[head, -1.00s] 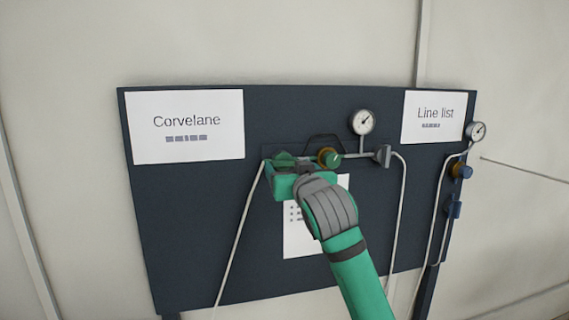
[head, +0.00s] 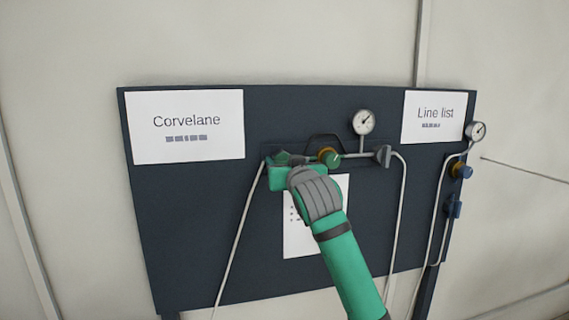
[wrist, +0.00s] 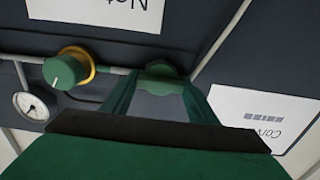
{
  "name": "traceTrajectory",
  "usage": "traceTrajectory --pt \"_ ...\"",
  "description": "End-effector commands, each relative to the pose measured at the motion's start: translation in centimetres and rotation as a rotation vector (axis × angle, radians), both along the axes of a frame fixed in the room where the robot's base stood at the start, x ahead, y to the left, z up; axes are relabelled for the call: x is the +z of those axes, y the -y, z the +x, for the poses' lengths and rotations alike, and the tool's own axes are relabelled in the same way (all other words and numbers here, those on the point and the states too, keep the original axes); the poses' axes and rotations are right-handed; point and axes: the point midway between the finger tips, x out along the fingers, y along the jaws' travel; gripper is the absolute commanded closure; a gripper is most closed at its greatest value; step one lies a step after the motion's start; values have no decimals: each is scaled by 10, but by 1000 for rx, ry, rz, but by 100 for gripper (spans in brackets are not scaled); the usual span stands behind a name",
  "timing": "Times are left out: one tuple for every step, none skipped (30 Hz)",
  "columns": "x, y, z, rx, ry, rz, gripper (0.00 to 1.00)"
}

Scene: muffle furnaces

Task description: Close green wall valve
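The green wall valve (wrist: 160,72) sits on the pipe, straight ahead of my gripper in the wrist view. In the head view its green handle (head: 283,158) shows just above my gripper (head: 283,168), which hides its lower part. In the wrist view the two teal fingers of my gripper (wrist: 160,88) reach to either side of the handle, and their tips meet its edges with no clear gap. The exact contact is partly hidden.
A green knob with a brass collar (head: 329,157) sits close right of the valve. A pressure gauge (head: 363,122) and a grey fitting (head: 383,155) are farther right on the dark panel (head: 190,230). Blue fittings (head: 461,171) are at the right edge. The panel's lower left is clear.

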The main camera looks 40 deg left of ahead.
Motion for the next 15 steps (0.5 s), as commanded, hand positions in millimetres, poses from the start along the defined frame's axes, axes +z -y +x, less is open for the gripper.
traceTrajectory --pt "0 0 -1 1 1 -1 69" --pt "0 0 -1 1 2 -1 69" --pt "0 0 -1 1 2 -3 69" --pt "0 0 -1 1 5 -6 69" --pt "0 -1 -1 1 8 -9 69" --pt "0 0 -1 2 15 -14 69" --pt "0 0 -1 2 20 -18 69" --pt "0 0 -1 2 26 -24 69" --pt "0 -1 -1 2 38 -34 69" --pt "0 -1 -1 2 47 -42 69" --pt "0 -1 -1 2 59 -51 69" --pt "0 -1 -1 2 76 -65 69" --pt "0 -1 -1 2 90 -77 69" --pt "0 -1 -1 2 106 -90 69" --pt "0 -1 -1 2 128 -110 69"
